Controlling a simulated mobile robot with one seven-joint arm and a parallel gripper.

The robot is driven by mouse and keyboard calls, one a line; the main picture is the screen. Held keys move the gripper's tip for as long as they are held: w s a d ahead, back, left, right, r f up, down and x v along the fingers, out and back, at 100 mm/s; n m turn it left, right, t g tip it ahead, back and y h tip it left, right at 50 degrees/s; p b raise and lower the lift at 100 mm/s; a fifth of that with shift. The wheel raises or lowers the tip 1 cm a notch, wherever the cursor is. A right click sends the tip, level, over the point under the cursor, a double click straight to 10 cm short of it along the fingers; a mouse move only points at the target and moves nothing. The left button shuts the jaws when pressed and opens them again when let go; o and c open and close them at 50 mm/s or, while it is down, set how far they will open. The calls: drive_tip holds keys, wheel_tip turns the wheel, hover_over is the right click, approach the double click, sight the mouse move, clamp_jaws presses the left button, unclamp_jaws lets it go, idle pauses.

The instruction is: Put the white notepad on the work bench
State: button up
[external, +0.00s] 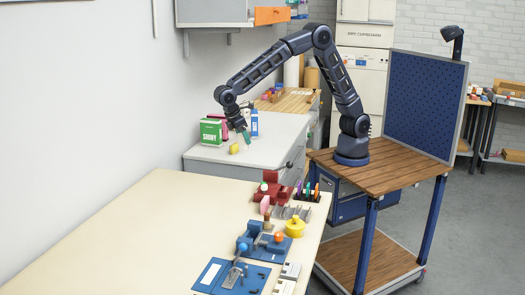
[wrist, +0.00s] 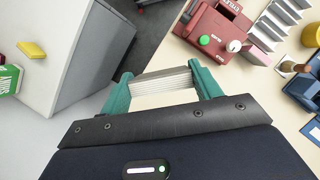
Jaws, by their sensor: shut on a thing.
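The white notepad (wrist: 165,86) is held between the teal fingers of my gripper (wrist: 163,88) in the wrist view, its layered edge showing. In the external view my gripper (external: 245,136) hangs above the grey cabinet top, near a yellow block (external: 234,148); I cannot make out the notepad there. The cream work bench (external: 130,235) fills the front of the external view. In the wrist view its top (wrist: 180,62) lies beyond and to the right of the fingers. The notepad looks apart from both surfaces.
The grey cabinet (external: 240,160) carries a green box (external: 211,132) and other boxes. A red device (external: 271,192), a pen holder (external: 307,192), a yellow pot (external: 295,226) and blue devices (external: 262,246) line the bench's right side. The bench's left and middle are bare.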

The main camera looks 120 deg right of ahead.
wheel_tip(320, 180, up, 2)
drive_tip(key=shift+r, duration=0.1)
drive_tip(key=s+d+m+t+y, duration=0.2)
drive_tip(key=d+m, duration=0.6)
drive_tip(key=d, duration=1.7)
drive_tip(key=s+d+m+t+y, duration=0.1)
drive_tip(key=s+d+m, duration=0.3)
drive_tip(key=d, duration=0.7)
drive_tip(key=s+d+m+y, duration=0.15)
drive_tip(key=s+d, duration=0.35)
drive_tip(key=d, duration=0.5)
drive_tip(key=m+t+h, duration=0.1)
drive_tip(key=m+t, duration=0.4)
drive_tip(key=m, duration=0.8)
hover_over(260, 132)
drive_tip(key=shift+m, duration=0.25)
drive_tip(key=f, duration=1.7)
drive_tip(key=d+f, duration=0.1)
drive_tip(key=f, duration=0.7)
drive_tip(key=shift+s+f, duration=0.2)
drive_tip(key=shift+f, duration=0.15)
